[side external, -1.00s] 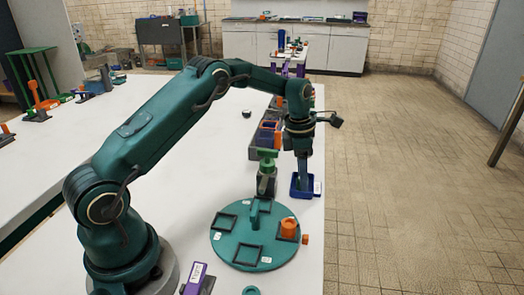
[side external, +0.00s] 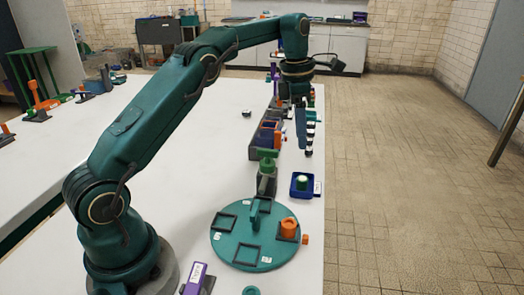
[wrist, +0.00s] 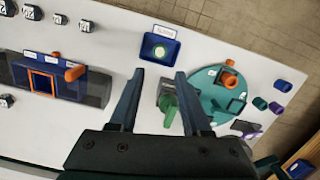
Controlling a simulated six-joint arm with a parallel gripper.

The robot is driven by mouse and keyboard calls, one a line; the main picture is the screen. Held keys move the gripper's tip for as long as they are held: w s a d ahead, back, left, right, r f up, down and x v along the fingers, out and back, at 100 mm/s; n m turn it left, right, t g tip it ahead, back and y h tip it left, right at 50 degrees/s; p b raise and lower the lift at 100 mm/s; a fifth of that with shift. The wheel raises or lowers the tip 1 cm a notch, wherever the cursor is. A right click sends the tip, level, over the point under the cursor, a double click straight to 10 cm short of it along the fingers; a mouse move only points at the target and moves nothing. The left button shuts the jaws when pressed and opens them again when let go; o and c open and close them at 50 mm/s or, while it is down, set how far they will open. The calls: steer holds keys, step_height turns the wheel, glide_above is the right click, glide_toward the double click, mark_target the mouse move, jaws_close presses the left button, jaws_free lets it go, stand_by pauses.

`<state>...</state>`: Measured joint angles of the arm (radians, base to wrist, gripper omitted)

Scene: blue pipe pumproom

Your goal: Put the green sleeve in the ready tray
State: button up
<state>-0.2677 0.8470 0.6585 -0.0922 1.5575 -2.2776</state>
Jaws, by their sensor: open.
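The green sleeve (side external: 303,182) sits upright in the blue ready tray (side external: 313,194) near the right edge of the white table. In the wrist view the sleeve (wrist: 160,52) shows a pale round top inside the labelled tray (wrist: 146,39). My gripper (side external: 301,149) is raised well above the table, over the far side of the tray, and touches neither. In the wrist view its two fingers (wrist: 159,73) are spread wide with nothing between them, and the tray lies just beyond the tips.
A teal turntable (side external: 235,248) with square frames and an orange cylinder (side external: 289,227) stands nearer. A green-topped fixture (side external: 267,165) stands left of the tray. A dark-blue and orange rack (side external: 266,137) lies beyond. Numbered blocks (wrist: 59,18) line the table edge.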

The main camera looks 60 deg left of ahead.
steer(key=s+d+r+m+t, duration=0.1)
steer(key=s+d+r+m, duration=0.3)
steer(key=m, duration=0.3)
steer(key=s+d+r+m+t, duration=0.1)
steer(key=s+d+r+m, duration=0.1)
steer(key=s+r+m, duration=0.4)
steer(key=s+d+f+m+t, duration=0.1)
steer(key=s+f+m, duration=0.3)
steer(key=s+m, duration=0.3)
steer(key=s+d+f+m+t, duration=0.1)
steer(key=s+f+m, duration=0.2)
steer(key=s+m, duration=0.3)
steer(key=m, duration=0.3)
steer(key=shift+s+d+f+y, duration=0.35)
steer(key=shift+f+y, duration=0.05)
